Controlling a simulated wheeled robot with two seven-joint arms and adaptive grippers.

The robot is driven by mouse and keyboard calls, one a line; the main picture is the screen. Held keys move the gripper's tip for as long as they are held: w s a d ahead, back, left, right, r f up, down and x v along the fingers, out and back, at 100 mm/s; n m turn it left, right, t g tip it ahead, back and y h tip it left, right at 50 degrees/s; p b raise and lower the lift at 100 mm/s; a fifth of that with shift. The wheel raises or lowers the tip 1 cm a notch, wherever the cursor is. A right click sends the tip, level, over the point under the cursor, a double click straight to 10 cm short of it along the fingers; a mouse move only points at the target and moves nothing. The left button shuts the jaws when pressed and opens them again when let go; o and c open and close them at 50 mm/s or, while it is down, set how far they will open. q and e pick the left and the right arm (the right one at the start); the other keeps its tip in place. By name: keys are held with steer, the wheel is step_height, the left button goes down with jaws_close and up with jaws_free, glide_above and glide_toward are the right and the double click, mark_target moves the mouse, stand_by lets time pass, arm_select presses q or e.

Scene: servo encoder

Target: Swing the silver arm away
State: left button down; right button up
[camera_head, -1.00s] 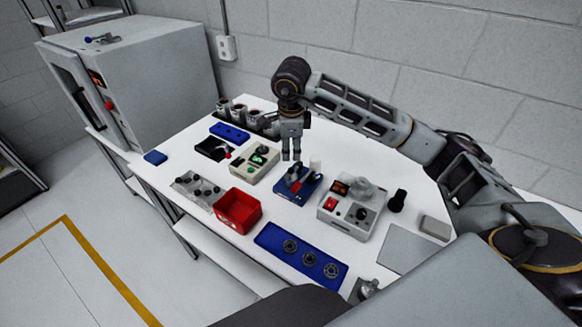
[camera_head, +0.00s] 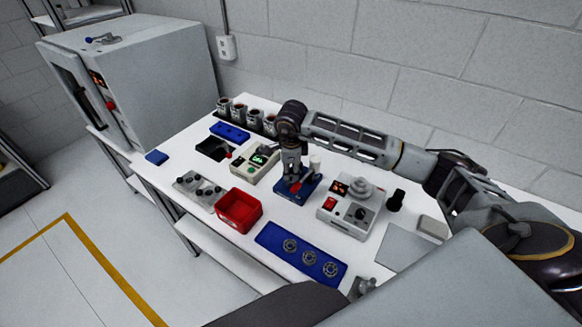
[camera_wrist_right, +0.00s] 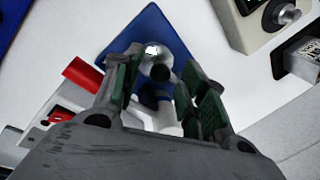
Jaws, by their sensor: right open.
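A blue fixture (camera_head: 314,185) stands on the white table, and my right gripper (camera_head: 291,175) points down just over it, hiding much of it. In the right wrist view, the blue base (camera_wrist_right: 130,38) carries a rounded silver part (camera_wrist_right: 157,62) with a dark end, seemingly the silver arm. It shows in the gap between the two green-padded fingers of my right gripper (camera_wrist_right: 158,88), which are open. I cannot tell whether either finger touches it. A red handle (camera_wrist_right: 83,74) lies outside the left finger in that view. My left gripper is not in view.
A grey box with a red switch (camera_head: 330,204) stands right of the fixture, and a beige box with a green display (camera_head: 246,172) left of it. A red bin (camera_head: 238,208) and a blue tray with rings (camera_head: 267,239) are in front.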

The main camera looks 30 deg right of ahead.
jaws_close()
stand_by(0.3)
stand_by(0.4)
